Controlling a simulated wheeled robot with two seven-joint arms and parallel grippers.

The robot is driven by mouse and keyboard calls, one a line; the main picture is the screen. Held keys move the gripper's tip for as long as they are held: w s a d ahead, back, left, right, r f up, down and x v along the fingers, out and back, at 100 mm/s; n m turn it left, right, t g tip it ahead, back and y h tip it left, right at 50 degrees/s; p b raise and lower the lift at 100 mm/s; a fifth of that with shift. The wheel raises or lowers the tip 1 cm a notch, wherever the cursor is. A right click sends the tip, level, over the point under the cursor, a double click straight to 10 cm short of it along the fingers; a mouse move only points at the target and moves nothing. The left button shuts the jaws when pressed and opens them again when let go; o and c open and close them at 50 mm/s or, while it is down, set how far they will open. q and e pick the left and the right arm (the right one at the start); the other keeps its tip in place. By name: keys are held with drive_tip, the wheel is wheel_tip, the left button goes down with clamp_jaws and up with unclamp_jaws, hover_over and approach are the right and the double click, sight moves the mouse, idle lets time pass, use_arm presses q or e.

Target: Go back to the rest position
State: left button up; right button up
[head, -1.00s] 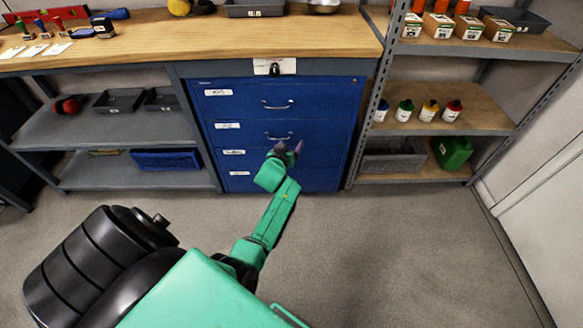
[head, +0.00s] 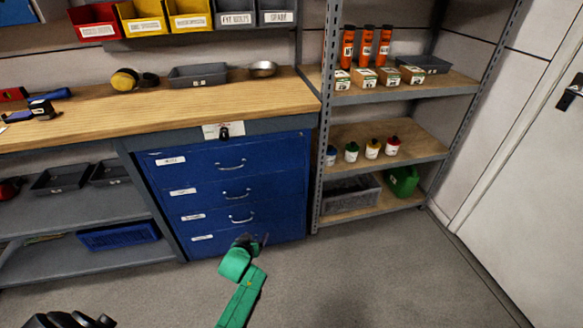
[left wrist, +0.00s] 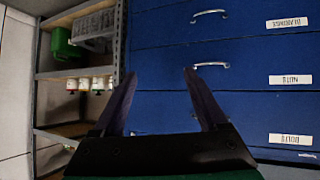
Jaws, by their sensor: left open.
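My left gripper (head: 252,241) is in front of the bottom of the blue drawer cabinet (head: 222,180) in the head view. Its green arm reaches up from the lower edge. In the left wrist view the two dark fingers (left wrist: 160,73) stand wide apart with nothing between them. The blue drawer fronts fill the space behind them, upside down. A drawer handle (left wrist: 211,65) shows close to one fingertip, but I cannot tell the gap. The drawers look shut. My right gripper is not in view.
A shelf rack (head: 390,150) with bottles and boxes stands right of the cabinet. A white door (head: 530,170) is at the far right. The grey floor (head: 370,270) in front is clear.

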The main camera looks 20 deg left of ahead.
use_arm(q)
drive_tip(key=s+d+f+m+g+h+p, duration=0.1)
drive_tip(key=s+d+f+m+g+p, duration=0.2)
drive_tip(key=s+f, duration=0.6)
drive_tip(key=s+d+f+m+g, duration=0.1)
drive_tip(key=s+f+g, duration=0.1)
drive_tip(key=s, duration=0.8)
drive_tip(key=s+d+f+m+g+h+p, duration=0.1)
drive_tip(key=s+f, duration=0.4)
drive_tip(key=s, duration=0.6)
drive_tip(key=s+d+f+m+g, duration=0.1)
drive_tip(key=s+f+g, duration=0.2)
drive_tip(key=s, duration=0.8)
drive_tip(key=shift+d+f+m+g+h, duration=0.3)
drive_tip(key=shift+d+f, duration=0.1)
drive_tip(key=shift+f, duration=0.1)
